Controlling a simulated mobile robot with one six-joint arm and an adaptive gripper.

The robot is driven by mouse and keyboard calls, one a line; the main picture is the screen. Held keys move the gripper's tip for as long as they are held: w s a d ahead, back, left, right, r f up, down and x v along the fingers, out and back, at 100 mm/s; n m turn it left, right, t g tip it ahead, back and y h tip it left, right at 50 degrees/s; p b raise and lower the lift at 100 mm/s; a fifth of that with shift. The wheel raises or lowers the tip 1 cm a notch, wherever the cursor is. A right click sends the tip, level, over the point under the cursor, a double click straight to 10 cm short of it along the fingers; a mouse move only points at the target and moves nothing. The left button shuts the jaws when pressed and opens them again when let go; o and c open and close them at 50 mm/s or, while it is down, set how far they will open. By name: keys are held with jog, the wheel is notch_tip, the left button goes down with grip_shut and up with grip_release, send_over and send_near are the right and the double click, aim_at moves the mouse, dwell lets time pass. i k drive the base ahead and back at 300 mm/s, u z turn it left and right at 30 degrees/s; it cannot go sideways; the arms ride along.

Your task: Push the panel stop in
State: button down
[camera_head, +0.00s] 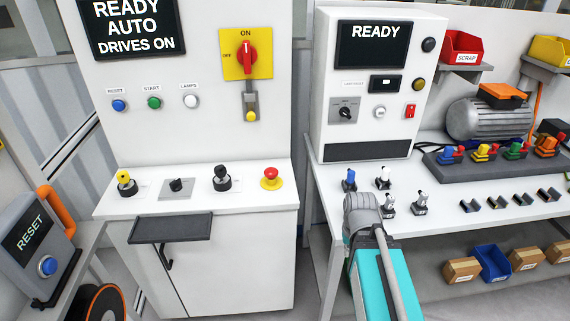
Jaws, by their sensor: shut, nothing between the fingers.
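The panel stop (271,174) is a red mushroom button on a round yellow base. It stands at the right end of the sloping top of the white console (238,230), left of centre in the head view. Nothing covers it, and I cannot tell from this angle whether its head is in or out. My arm, teal and grey, reaches up from the bottom edge, right of the console and apart from the stop. My gripper's fingers do not show.
Connectors (349,180) stand on the right bench near my arm. A RESET box (40,240) stands far left.

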aim_at(270, 172)
jog(key=z, duration=0.6)
jog(key=k, duration=1)
jog(key=u, duration=0.85)
jog(key=i, duration=0.9)
jog(key=u, duration=0.05)
